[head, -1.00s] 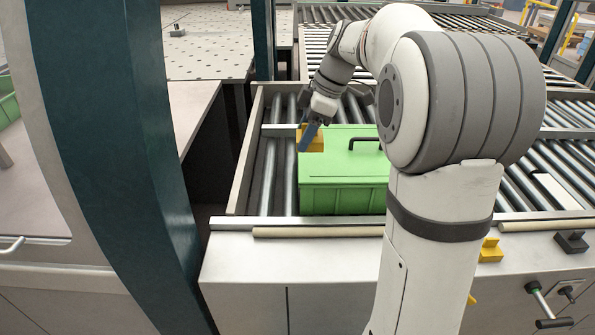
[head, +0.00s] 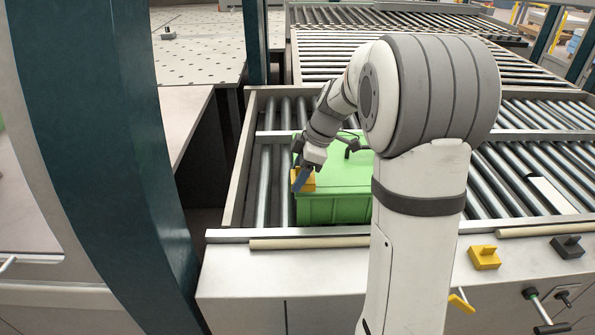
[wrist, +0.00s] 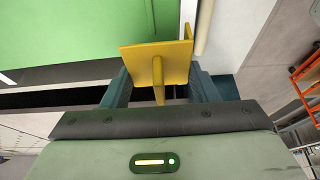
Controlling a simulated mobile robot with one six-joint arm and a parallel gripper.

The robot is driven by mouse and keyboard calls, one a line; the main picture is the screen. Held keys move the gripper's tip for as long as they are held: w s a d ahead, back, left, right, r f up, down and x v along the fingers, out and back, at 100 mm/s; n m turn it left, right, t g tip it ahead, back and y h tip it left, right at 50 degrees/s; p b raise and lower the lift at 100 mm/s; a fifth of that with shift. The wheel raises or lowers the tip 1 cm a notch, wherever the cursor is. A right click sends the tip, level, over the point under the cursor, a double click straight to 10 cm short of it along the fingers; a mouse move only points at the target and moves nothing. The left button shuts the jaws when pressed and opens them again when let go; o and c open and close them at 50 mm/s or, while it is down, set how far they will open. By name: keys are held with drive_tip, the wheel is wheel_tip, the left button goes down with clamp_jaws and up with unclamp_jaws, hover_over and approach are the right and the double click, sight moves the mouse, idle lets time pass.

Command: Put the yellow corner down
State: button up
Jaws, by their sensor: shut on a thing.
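The yellow corner (head: 309,181) is a small yellow piece of flat plates at right angles. My gripper (head: 301,179) is shut on it, at the left front part of the green box (head: 335,208) in the head view. In the wrist view the yellow corner (wrist: 150,52) sits between the two dark fingers of my gripper (wrist: 158,86), with the green surface (wrist: 60,30) beyond it. I cannot tell whether the corner touches the box. My arm hides the right side of the box.
The green box stands on a roller conveyor (head: 265,185) with a metal front ledge (head: 300,275). Another yellow piece (head: 485,257) and a black piece (head: 567,246) sit on the ledge at right. A dark teal post (head: 120,150) stands at left.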

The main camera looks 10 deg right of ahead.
drive_tip(key=shift+s, duration=0.1)
drive_tip(key=shift+f+b, duration=0.3)
drive_tip(key=shift+b, duration=0.2)
drive_tip(key=shift+f+b, duration=0.25)
drive_tip(key=shift+b, duration=0.1)
drive_tip(key=o, duration=1)
drive_tip(key=shift+r, duration=0.15)
